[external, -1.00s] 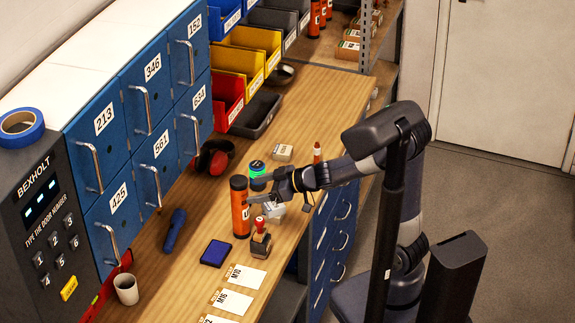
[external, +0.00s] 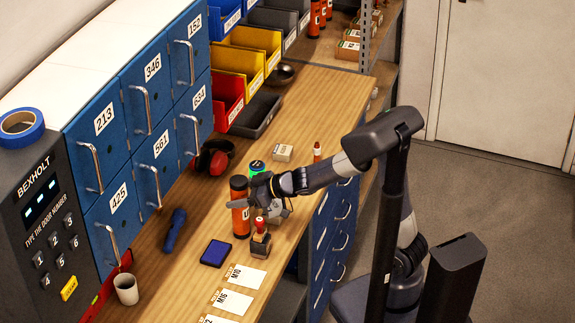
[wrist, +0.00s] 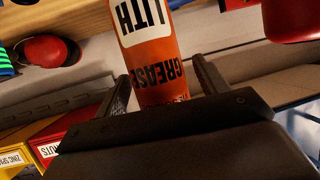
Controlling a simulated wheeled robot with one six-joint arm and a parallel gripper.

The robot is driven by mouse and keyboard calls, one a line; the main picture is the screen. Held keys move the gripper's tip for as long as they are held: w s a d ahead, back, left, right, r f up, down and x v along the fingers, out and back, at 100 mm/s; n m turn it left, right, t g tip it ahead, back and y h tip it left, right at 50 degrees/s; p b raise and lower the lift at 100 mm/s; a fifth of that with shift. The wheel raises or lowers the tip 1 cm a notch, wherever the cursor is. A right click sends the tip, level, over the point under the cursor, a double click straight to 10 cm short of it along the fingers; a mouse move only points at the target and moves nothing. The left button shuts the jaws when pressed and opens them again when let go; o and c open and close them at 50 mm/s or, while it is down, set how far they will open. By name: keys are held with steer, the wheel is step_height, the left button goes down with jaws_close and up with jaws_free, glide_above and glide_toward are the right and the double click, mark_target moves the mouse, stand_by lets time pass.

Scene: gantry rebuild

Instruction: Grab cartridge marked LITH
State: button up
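The cartridge marked LITH (wrist: 150,57) is an orange cylinder with a white label and the word GREASE. In the wrist view it lies between the two dark fingers of my gripper (wrist: 165,88), with narrow gaps seeming to show beside it. In the external view the cartridge (external: 239,191) has a black cap and stands upright on the wooden bench. My gripper (external: 245,197) reaches it from the right, and one finger crosses in front of it, hiding its label. My gripper looks open around the cartridge; contact is not clear.
A red-handled stamp (external: 261,240) and a green-topped can (external: 257,169) stand close to the cartridge. A blue ink pad (external: 216,253), a dark flashlight (external: 175,230) and red earmuffs (external: 216,160) lie nearby. Blue lockers (external: 104,122) line the left.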

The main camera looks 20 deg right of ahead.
jaws_close()
stand_by(0.6)
